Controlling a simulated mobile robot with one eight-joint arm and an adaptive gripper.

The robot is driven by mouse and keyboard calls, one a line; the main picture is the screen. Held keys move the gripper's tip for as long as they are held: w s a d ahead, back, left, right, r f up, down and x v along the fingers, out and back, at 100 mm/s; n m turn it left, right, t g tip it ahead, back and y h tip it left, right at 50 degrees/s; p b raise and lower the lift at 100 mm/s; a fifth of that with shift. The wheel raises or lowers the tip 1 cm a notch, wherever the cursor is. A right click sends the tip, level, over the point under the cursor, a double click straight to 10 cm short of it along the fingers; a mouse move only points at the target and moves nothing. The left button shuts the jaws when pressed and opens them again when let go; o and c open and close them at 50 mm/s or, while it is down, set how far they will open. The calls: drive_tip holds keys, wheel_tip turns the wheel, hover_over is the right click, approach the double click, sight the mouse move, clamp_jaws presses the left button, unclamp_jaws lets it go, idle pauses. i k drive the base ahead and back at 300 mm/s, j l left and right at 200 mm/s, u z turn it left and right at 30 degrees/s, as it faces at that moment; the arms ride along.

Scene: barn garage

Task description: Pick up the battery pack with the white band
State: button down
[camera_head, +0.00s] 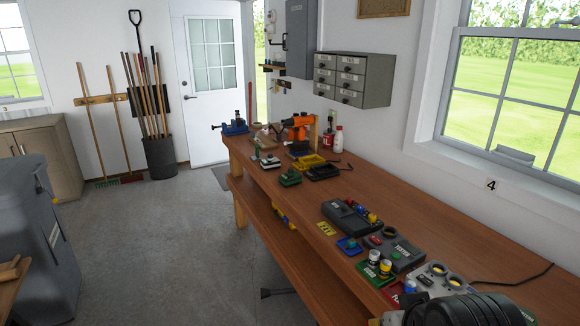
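Small block-like items that may be battery packs stand on the wooden bench (350,186). One dark block with a pale, whitish part (270,161) sits toward the far end. A dark block with green on it (290,178) stands nearer. They are too small to tell for sure which is the battery pack with the white band. Nearer still, a green tray (367,276) holds two short cylinders with pale and yellow parts. A dark ribbed shape at the bottom right edge may be part of my arm. No gripper fingers show.
A dark charger-like box (346,214), a grey box (402,252) and a panel with round yellowish dials (438,282) crowd the near bench. An orange tool (297,128) and blue vise (235,127) stand far off. The right side of the bench is mostly clear. Concrete floor (185,240) is open left.

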sight(271, 163)
drive_tip(key=i+j, duration=0.2)
drive_tip(key=i, duration=0.3)
drive_tip(key=i+j, duration=0.25)
drive_tip(key=i, duration=0.2)
drive_tip(key=i+j, duration=0.2)
drive_tip(key=i, duration=0.3)
drive_tip(key=i+j+u, duration=0.1)
drive_tip(key=i, duration=0.4)
drive_tip(key=i+j, duration=0.3)
drive_tip(key=i, duration=0.2)
drive_tip(key=i+j, duration=0.2)
drive_tip(key=i, duration=0.25)
drive_tip(key=i+j, duration=0.15)
drive_tip(key=i, duration=0.35)
